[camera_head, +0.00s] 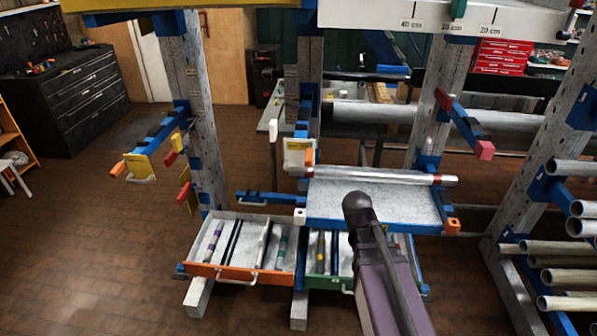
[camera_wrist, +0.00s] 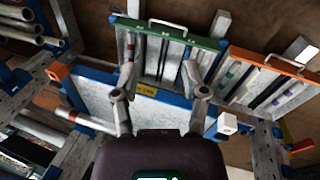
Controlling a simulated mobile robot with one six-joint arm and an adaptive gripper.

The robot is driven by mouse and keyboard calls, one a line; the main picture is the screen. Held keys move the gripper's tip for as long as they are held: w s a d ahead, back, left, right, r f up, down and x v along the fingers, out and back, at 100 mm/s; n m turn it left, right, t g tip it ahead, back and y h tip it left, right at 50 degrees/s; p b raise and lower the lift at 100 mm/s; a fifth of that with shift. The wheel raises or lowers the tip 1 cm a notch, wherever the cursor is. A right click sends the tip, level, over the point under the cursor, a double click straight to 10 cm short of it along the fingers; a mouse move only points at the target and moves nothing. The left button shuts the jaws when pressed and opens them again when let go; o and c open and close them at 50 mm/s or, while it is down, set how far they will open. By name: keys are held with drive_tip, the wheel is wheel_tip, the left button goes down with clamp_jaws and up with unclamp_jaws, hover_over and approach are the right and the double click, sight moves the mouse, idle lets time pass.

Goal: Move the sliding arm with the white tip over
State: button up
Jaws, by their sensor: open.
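The sliding arm with the white tip (camera_head: 300,216) is a blue arm at the left front corner of a grey-topped blue shelf (camera_head: 335,203). Its white tip also shows in the wrist view (camera_wrist: 227,123), to the right of my gripper's right finger and apart from it. My gripper (camera_wrist: 161,72) is open and empty, its two fingers spread over the shelf's front edge near a yellow label. In the head view, my dark wrist and purple link cover part of the shelf's front, and the fingers cannot be made out.
An orange-tipped arm (camera_head: 453,226) is at the shelf's right corner. A metal pipe (camera_head: 385,175) lies across the shelf's back. Below are an orange-fronted drawer (camera_head: 235,273) and a green-fronted drawer (camera_wrist: 165,29), both open. Several pipes (camera_head: 570,277) are racked at right. Floor at left is clear.

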drive_tip(key=w+a+r+n+t+h, duration=0.2)
drive_tip(key=w+a+n+h, duration=0.15)
drive_tip(key=w+a, duration=0.25)
drive_tip(key=n+t+h+b, duration=0.2)
drive_tip(key=n+t+h, duration=0.35)
drive_tip(key=t, duration=0.35)
approach(295, 171)
drive_tip(key=v, duration=0.3)
drive_tip(key=shift+w+r+m, duration=0.15)
drive_tip(key=shift+m, duration=0.15)
drive_tip(key=shift+w+d, duration=0.1)
drive_tip(key=shift+d, duration=0.05)
drive_tip(key=shift+b+x, duration=0.95)
drive_tip(key=shift+x, duration=5.8)
clamp_jaws()
